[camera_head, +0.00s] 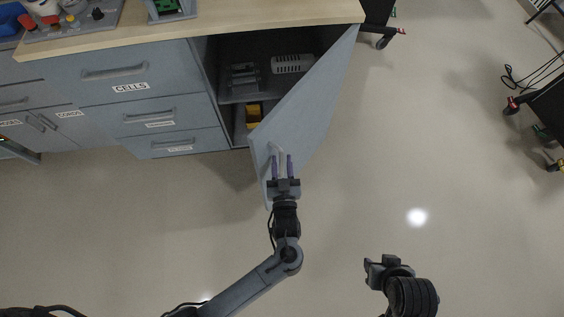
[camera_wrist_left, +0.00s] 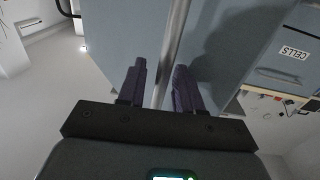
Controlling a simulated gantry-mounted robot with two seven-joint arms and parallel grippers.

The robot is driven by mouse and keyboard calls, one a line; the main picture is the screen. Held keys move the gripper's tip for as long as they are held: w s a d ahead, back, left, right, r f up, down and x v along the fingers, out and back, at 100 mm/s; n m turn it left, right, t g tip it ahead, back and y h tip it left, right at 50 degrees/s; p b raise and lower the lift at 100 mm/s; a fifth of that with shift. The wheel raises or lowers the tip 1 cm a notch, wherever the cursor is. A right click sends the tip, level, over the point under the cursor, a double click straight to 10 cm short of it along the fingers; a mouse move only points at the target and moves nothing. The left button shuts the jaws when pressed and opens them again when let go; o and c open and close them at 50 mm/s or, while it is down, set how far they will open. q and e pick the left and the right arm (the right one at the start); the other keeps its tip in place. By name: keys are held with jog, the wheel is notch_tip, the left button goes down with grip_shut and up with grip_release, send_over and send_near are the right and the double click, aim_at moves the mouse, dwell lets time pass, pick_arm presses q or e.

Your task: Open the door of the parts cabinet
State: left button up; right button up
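The parts cabinet's grey-blue door (camera_head: 308,110) stands ajar, swung out from the right end of the counter. Its inside shows shelves, with a white vented part (camera_head: 292,63) and a yellow item (camera_head: 253,115). My left gripper (camera_head: 282,163) is at the outer face of the door, near its free edge. In the left wrist view the purple fingers (camera_wrist_left: 158,85) stand apart on either side of the metal bar handle (camera_wrist_left: 176,35), with a gap visible beside the bar. My right gripper (camera_head: 376,268) is over the floor at the lower right, empty as far as shown; its fingers are unclear.
Grey drawers, one labelled CELLS (camera_head: 131,87), stand left of the open cabinet under a wooden worktop (camera_head: 240,22). Wheeled stands (camera_head: 384,22) are at the upper right and right edge. The floor (camera_head: 430,150) right of the door is clear.

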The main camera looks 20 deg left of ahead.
pick_arm(q)
jog(key=v, duration=1)
jog(key=shift+s+d, duration=0.2)
jog(key=shift+s, duration=0.05)
jog(key=shift+c, duration=0.4)
